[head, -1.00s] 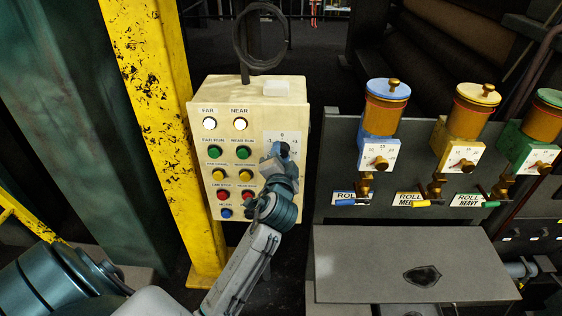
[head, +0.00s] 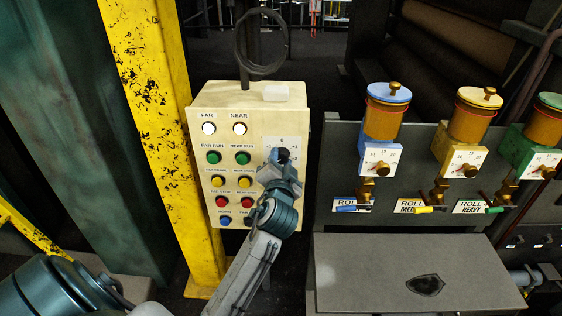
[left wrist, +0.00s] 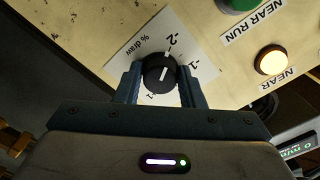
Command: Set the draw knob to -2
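The black draw knob (left wrist: 159,72) sits on a white dial plate marked "% draw" (left wrist: 130,50) on the cream control box. In the left wrist view its white pointer line faces roughly toward the "-2" mark (left wrist: 172,40). My left gripper (left wrist: 160,84) has one finger on each side of the knob, seemingly touching it. In the head view the left gripper (head: 279,164) covers the lower part of the dial plate (head: 290,144), and the knob shows only as a dark top (head: 283,154). My right gripper is not in view.
Lit FAR (head: 209,128) and NEAR (head: 239,128) lamps and several coloured buttons fill the box (head: 201,100) left of the knob. A yellow post (head: 160,120) stands close on the left. Roll oilers (head: 380,130) and a grey plate (head: 365,270) are to the right.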

